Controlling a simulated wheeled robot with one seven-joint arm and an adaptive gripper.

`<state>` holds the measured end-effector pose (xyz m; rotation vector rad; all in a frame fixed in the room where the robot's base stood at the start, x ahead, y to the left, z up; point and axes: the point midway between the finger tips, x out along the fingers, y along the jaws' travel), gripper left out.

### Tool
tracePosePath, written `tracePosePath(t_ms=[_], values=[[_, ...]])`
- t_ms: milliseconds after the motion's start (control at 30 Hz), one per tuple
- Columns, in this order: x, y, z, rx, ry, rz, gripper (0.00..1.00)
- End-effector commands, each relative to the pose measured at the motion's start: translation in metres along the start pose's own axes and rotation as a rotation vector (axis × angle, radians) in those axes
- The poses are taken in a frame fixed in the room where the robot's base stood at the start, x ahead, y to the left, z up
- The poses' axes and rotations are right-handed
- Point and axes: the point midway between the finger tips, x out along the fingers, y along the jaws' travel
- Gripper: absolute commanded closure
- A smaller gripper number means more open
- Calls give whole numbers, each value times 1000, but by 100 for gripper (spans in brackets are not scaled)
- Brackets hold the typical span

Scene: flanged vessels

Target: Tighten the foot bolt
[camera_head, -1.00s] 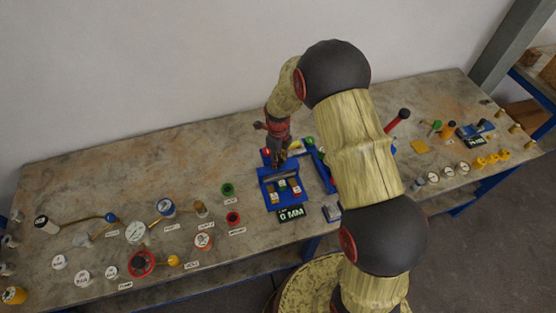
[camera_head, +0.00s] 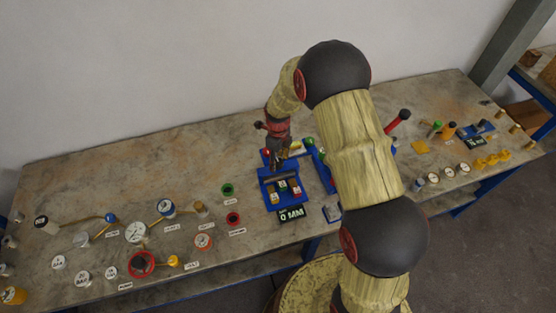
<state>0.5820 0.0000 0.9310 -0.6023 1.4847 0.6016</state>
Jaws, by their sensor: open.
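My gripper (camera_head: 279,160) is open and points down over the back of a blue fixture (camera_head: 271,201) at the middle of the table. The fixture holds a dark grey cylinder and small coloured parts, with a black display reading "0 MM" (camera_head: 291,214) at its front. Which part is the foot bolt I cannot tell; it is too small or hidden behind my gripper and arm. I cannot tell whether the fingers touch anything.
Gauges and valves with labels stand on the left, among them a red ring (camera_head: 141,264) and a gauge (camera_head: 135,232). Several yellow parts (camera_head: 493,159) lie at the right. The table's back left is clear.

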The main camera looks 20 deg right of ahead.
Motion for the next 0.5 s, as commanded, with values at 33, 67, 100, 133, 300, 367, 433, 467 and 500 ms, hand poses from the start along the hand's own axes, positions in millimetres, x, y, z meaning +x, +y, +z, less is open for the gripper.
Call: tracePosePath(t_ms=[33, 67, 100, 133, 300, 367, 433, 467, 500], values=[[0, 0, 0, 0, 0, 0, 49], [0, 0, 0, 0, 1, 1, 49], [0, 0, 0, 0, 1, 1, 49], [0, 0, 0, 0, 1, 1, 49], [-7, 0, 0, 0, 0, 0, 49], [-15, -1, 1, 0, -2, -2, 49], [-27, -1, 1, 0, -2, -2, 49], [-32, 0, 0, 0, -2, -2, 49], [-41, -1, 1, 0, -3, -3, 49]])
